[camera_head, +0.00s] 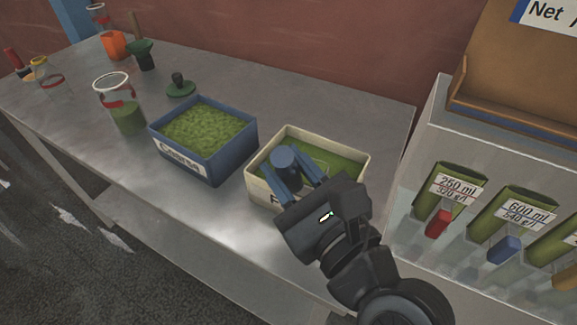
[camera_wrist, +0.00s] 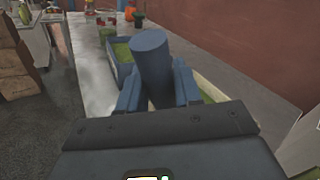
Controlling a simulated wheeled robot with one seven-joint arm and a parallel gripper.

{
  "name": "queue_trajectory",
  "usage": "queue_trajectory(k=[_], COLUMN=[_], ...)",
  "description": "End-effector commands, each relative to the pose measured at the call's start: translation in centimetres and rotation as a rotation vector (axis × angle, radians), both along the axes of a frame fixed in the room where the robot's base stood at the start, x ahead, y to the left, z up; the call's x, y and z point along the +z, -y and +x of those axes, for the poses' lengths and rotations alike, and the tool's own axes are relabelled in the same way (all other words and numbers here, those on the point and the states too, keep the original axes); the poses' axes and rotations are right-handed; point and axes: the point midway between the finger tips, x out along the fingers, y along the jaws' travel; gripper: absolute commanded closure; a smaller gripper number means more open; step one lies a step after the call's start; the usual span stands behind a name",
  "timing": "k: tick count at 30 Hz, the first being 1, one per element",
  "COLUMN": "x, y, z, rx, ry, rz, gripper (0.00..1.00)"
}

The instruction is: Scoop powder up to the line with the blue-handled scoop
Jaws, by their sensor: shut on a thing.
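My gripper (camera_head: 300,182) is over the cream box (camera_head: 257,192) of green powder, its blue fingers shut on the blue handle (camera_head: 285,158) of the scoop. In the wrist view the handle (camera_wrist: 150,58) stands up between the fingers, slightly tilted. The scoop's bowl is hidden, so I cannot tell whether it is in the powder. A glass jar (camera_head: 119,103) with a red line mark and some green powder at its bottom stands on the table at the left.
A blue box (camera_head: 202,170) of coarser green material stands left of the cream box. A green lid (camera_head: 181,87) lies behind it. A dispenser (camera_head: 418,165) with labelled bins stands at the right. The table front (camera_head: 150,180) is clear.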

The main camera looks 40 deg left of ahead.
Motion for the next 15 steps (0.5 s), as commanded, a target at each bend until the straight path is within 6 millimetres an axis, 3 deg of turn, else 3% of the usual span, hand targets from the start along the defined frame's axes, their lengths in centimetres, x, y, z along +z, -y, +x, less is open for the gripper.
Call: queue_trajectory(k=[8, 15], x=[0.4, 2.3], y=[0.0, 0.0], z=[0.0, 0.0], rx=[-0.001, -0.001], ry=[0.001, 0.001], rz=[0.001, 0.001], gripper=[1.00, 1.00])
